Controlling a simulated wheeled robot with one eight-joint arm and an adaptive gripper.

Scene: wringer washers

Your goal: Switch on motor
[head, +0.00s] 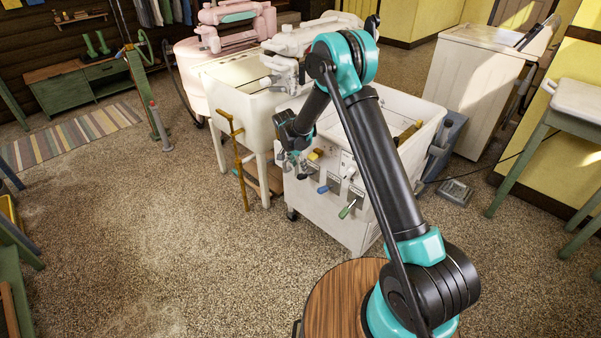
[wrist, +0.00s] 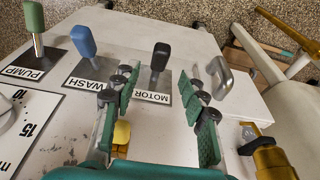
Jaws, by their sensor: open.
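The white washer panel (head: 331,222) faces my arm and carries a row of levers. In the wrist view, the motor lever (wrist: 161,57) has a black knob on a metal stem, above a plate (wrist: 152,97) marked MOTOR. My gripper (wrist: 163,82) is open, its green-padded fingers left and right of that lever in the picture. No contact with the lever shows. In the head view my gripper (head: 293,160) is at the panel's left part, and I cannot make out the motor lever clearly there.
The blue-handled WASH lever (wrist: 83,41) stands close beside my left finger, and the green-handled PUMP lever (wrist: 34,16) is farther left. A metal handle (wrist: 221,77) is just right of my right finger. A yellow knob (wrist: 122,132) and brass fitting (wrist: 270,158) are nearby.

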